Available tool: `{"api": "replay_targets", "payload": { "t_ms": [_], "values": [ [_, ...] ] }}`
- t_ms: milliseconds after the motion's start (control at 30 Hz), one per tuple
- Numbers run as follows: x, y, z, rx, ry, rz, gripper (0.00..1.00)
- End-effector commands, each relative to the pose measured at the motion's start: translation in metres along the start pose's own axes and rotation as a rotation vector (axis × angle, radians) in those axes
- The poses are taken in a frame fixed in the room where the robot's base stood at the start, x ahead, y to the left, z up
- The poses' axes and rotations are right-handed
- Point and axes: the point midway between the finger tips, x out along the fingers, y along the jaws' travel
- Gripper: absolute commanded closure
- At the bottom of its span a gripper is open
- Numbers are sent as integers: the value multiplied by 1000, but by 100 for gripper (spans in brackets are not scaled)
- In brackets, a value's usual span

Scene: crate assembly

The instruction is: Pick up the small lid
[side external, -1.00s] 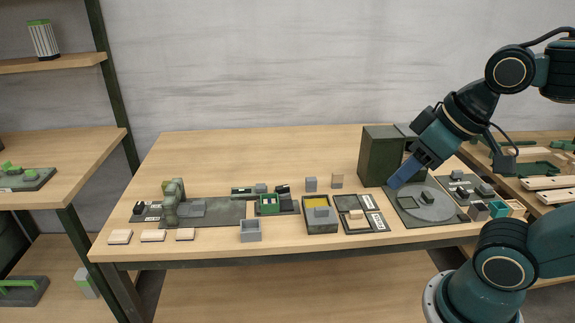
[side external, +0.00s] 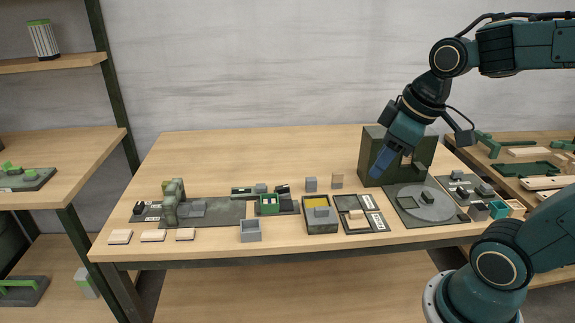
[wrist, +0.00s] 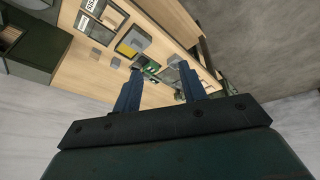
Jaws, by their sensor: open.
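My gripper (side external: 381,162) hangs in the air in front of the dark green cabinet, above the table's right half. In the wrist view its two blue fingers (wrist: 160,70) are spread apart with nothing between them. I cannot tell for sure which piece is the small lid. A small pale block (side external: 355,214) lies in a dark labelled tray (side external: 349,230), left of and below the gripper. Three flat pale pieces with grey undersides lie along the front left edge; one is the right-hand piece (side external: 186,234). All are apart from the gripper.
The dark green cabinet (side external: 372,160) stands close behind the gripper. A round grey plate (side external: 425,212) lies to the right. A grey bin with yellow inside (side external: 322,226), an open grey box (side external: 250,231) and a green crate (side external: 268,208) stand mid-table. The back left is clear.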

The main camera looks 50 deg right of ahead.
Motion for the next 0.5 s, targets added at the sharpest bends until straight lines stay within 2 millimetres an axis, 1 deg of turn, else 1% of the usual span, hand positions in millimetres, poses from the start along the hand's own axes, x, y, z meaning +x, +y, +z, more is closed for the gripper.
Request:
{"api": "replay_targets", "payload": {
  "t_ms": [33,233,367,500],
  "values": [
    [7,9,-4,-19,-19,-8,58],
    [32,40,-15,-125,-60,-49,58],
    [50,64,-18,-189,-76,-83,58],
    [71,89,-17,-255,-82,-126,58]
  ]
}}
